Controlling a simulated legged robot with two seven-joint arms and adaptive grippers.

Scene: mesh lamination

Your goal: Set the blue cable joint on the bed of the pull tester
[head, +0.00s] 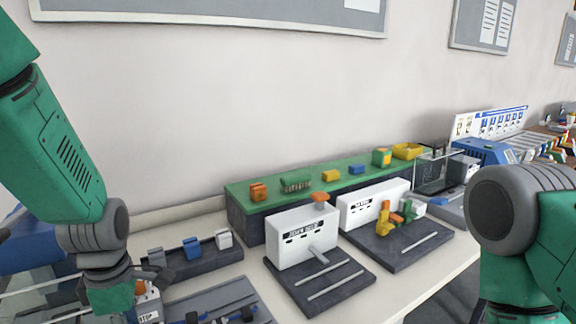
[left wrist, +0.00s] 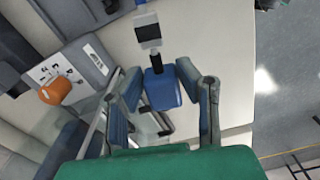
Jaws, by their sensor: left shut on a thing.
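In the left wrist view a blue cable joint (left wrist: 163,90) sits between the fingers of my left gripper (left wrist: 158,82), which is shut on it. A black stem runs from the joint to a grey-and-black block (left wrist: 148,31). In the head view my left arm reaches down at the lower left; the fingertips and the held joint cannot be made out there. A white-faced tester (head: 302,237) with an orange knob and a dark bed (head: 322,285) stands near the middle; its label is too small to read surely, so I cannot confirm it is the pull tester. My right gripper is out of view.
A second white-faced unit (head: 374,203) holds yellow and green parts on its dark base. A dark tray (head: 210,255) with small blocks lies left of the tester. A green-topped shelf (head: 272,187) carries small parts behind. Some pale bench shows between tray and tester.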

